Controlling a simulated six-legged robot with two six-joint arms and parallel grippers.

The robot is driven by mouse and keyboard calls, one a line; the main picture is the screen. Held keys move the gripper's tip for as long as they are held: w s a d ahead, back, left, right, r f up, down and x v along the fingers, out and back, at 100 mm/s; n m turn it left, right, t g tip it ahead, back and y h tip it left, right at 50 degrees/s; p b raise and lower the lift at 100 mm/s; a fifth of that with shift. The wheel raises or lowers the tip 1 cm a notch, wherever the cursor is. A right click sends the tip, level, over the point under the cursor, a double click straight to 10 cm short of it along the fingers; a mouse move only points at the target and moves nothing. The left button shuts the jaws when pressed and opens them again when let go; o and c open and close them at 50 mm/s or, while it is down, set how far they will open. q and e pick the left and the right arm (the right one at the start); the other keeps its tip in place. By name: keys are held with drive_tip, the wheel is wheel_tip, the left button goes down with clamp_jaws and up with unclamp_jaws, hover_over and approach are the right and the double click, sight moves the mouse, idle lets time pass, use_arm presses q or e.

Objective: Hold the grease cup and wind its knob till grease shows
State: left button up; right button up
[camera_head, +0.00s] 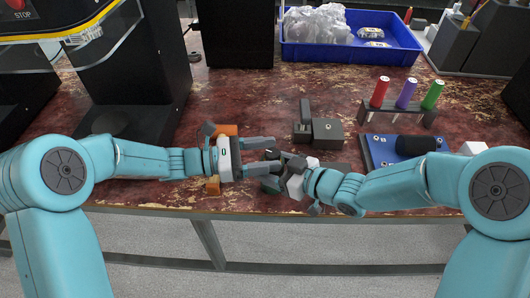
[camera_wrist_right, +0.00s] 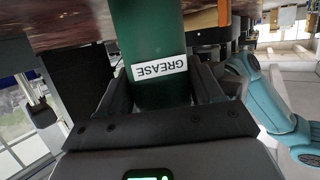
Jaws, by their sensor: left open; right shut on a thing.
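The grease cup shows in the right wrist view as a dark green cylinder (camera_wrist_right: 150,40) with a white "GREASE" label, upside down in that picture. My right gripper (camera_wrist_right: 165,92) is shut on it, one dark finger on each side. In the head view my right gripper (camera_head: 279,168) is near the table's front edge, and the cup is mostly hidden among the fingers. My left gripper (camera_head: 266,156) is open and faces it from the left, its fingertips close to the right gripper's. I cannot make out the knob, any grease, or whether the left fingers touch the cup.
A dark grey block (camera_head: 326,131) stands just behind the grippers. An orange block (camera_head: 226,130) is by my left gripper. A rack with red, purple and green tubes (camera_head: 406,92), a blue board (camera_head: 381,147) and a blue crate (camera_head: 348,53) lie right and back. Black machines stand left.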

use_arm(q)
drive_tip(key=c, duration=1)
drive_tip(key=m+g, duration=0.1)
drive_tip(key=g, duration=0.1)
drive_tip(key=m+g, duration=0.2)
drive_tip(key=g, duration=0.1)
drive_tip(key=shift+w, duration=0.35)
drive_tip(key=shift+c, duration=0.2)
drive_tip(key=shift+m+g, duration=0.8)
drive_tip(key=shift+g, duration=0.3)
drive_tip(key=o, duration=1)
drive_tip(key=shift+o, duration=0.2)
wheel_tip(320, 180, up, 10)
drive_tip(key=shift+r, duration=0.1)
